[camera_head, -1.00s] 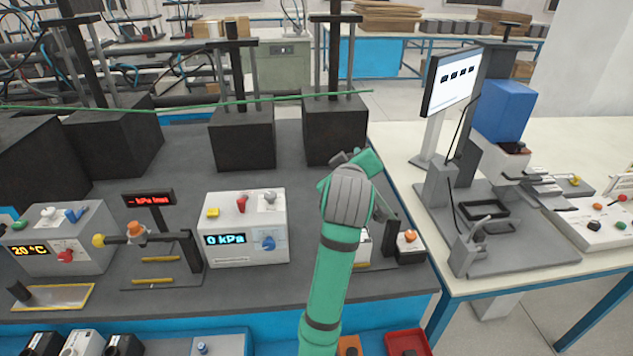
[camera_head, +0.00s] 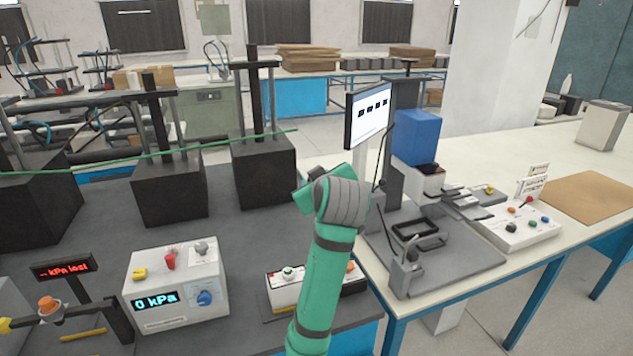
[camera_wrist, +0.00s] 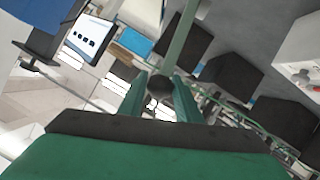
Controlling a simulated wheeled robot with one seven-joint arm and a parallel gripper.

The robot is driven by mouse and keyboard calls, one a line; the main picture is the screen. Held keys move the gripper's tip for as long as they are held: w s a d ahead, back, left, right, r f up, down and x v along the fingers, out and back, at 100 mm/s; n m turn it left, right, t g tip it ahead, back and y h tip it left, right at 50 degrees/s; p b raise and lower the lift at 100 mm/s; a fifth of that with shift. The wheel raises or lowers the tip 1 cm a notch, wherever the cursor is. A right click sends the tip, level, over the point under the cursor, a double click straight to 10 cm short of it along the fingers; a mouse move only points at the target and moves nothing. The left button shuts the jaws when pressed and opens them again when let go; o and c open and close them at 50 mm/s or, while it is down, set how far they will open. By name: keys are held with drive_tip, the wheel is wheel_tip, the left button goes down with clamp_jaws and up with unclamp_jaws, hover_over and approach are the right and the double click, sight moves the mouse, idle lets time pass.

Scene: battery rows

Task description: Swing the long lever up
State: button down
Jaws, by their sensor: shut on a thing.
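In the wrist view my gripper (camera_wrist: 160,98) has its two green fingers on either side of a dark round knob (camera_wrist: 159,87). It is shut on this knob. A long pale green-grey bar (camera_wrist: 180,40) runs from the knob towards the top of the picture and looks like the long lever. Its far end is out of view. In the head view my green arm and wrist hide the fingers, the knob and the lever, so I cannot tell the lever's angle there.
A white box reading "0 kPa" (camera_head: 175,290) and a smaller box with green and orange buttons (camera_head: 285,293) stand near my arm. Black blocks (camera_head: 265,170) with posts stand behind. A screen (camera_head: 368,113) and a grey fixture (camera_head: 440,262) are on the right bench.

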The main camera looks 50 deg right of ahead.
drive_tip(key=shift+s+d+f, duration=0.1)
drive_tip(key=shift+s+d, duration=0.2)
drive_tip(key=c, duration=1.4)
unclamp_jaws()
drive_tip(key=shift+d, duration=0.1)
drive_tip(key=shift+o, duration=0.2)
drive_tip(key=shift+w, duration=0.1)
drive_tip(key=shift+a, duration=0.3)
drive_tip(key=v, duration=1)
drive_tip(key=shift+s, duration=0.25)
drive_tip(key=shift+w+a, duration=0.1)
drive_tip(key=shift+a, duration=0.05)
